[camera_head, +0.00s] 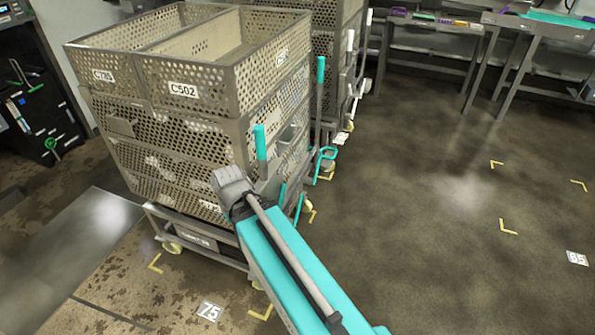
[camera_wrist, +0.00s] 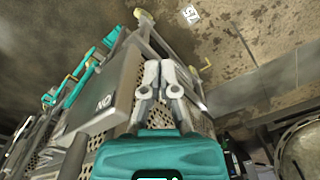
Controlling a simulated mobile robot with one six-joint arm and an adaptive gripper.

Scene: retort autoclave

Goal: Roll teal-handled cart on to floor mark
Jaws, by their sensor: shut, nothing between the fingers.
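The teal-handled cart (camera_head: 205,257) stands at the left in the head view, loaded with stacked perforated metal baskets labelled C785 and C502. Its teal handles (camera_head: 260,142) rise at its right side. Teal parts (camera_wrist: 85,75) also show at the left in the wrist view. Yellow corner marks (camera_head: 508,227) outline an empty floor spot at the right, beside a plate reading 85 (camera_head: 577,258). My gripper (camera_wrist: 160,68) is shut and empty, in front of a grey plate (camera_wrist: 112,97) and perforated metal. Contact cannot be told. In the head view my arm reaches the cart's handle side and the fingers are hidden.
A floor plate reading 75 (camera_head: 209,311) lies in front of the cart, near other yellow corners (camera_head: 155,263). A second basket cart with white handles (camera_head: 350,45) stands behind. Grey work tables (camera_head: 500,60) line the back right. The floor (camera_head: 430,170) between is clear.

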